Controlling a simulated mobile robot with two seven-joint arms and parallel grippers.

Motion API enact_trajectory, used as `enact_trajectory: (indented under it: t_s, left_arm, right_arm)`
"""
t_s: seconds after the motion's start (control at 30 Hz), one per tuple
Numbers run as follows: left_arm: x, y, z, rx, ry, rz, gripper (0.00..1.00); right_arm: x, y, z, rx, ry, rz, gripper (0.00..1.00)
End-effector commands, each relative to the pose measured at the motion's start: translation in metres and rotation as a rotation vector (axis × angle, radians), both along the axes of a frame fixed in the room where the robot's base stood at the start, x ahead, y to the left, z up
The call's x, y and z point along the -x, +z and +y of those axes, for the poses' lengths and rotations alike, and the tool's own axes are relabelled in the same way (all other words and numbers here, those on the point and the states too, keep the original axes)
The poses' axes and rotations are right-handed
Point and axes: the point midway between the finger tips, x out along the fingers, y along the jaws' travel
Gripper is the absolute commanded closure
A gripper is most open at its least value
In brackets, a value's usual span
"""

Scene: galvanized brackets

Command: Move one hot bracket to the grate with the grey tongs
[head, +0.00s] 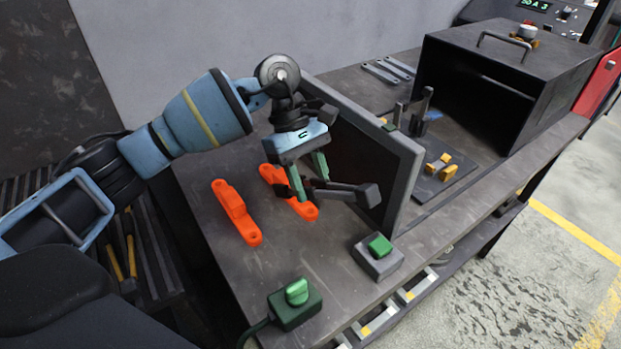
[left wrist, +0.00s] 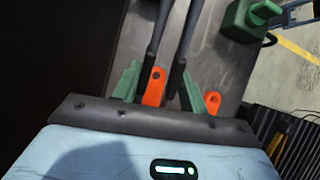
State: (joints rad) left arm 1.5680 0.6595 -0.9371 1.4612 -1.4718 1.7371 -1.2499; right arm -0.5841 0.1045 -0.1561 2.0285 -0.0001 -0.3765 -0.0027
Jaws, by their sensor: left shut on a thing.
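My left gripper (head: 306,178), with green fingers, is shut on the grey tongs (head: 343,190). The tongs reach to the right in the head view, in front of the dark upright panel. In the left wrist view their two arms (left wrist: 183,55) stand apart. One orange, hot-looking bracket (head: 237,212) lies on the bench, left of the gripper. A second orange bracket (head: 273,175) lies partly hidden behind the gripper. Orange shows between the tong arms in the left wrist view (left wrist: 154,88); I cannot tell whether the tongs touch it. My right gripper is not in view.
A dark upright panel (head: 402,168) stands right beside the gripper. Beyond it are a plate with yellow blocks (head: 440,166) and an open dark box (head: 548,75). Two green-topped switch boxes (head: 294,305) (head: 378,258) stand at the front. A slatted surface (head: 163,278) is at left.

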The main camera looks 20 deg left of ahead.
Motion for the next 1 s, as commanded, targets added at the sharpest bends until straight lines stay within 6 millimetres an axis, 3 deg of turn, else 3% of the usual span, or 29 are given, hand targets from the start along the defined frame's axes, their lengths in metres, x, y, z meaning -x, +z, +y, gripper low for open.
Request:
enact_trajectory:
  t_s: [0.03, 0.2, 1.0]
  left_arm:
    - [0.000, 0.000, 0.000, 0.000, 0.000, -0.001, 0.74]
    - [0.000, 0.000, 0.000, 0.000, 0.000, 0.000, 0.96]
    - [0.000, 0.011, 0.000, 0.002, 0.000, -0.002, 0.96]
  right_arm:
    - [0.000, 0.000, 0.000, 0.000, 0.000, 0.000, 0.64]
    - [0.001, -0.001, 0.000, 0.000, 0.000, 0.001, 0.64]
    - [-0.001, 0.002, 0.000, 0.001, 0.000, -0.001, 0.64]
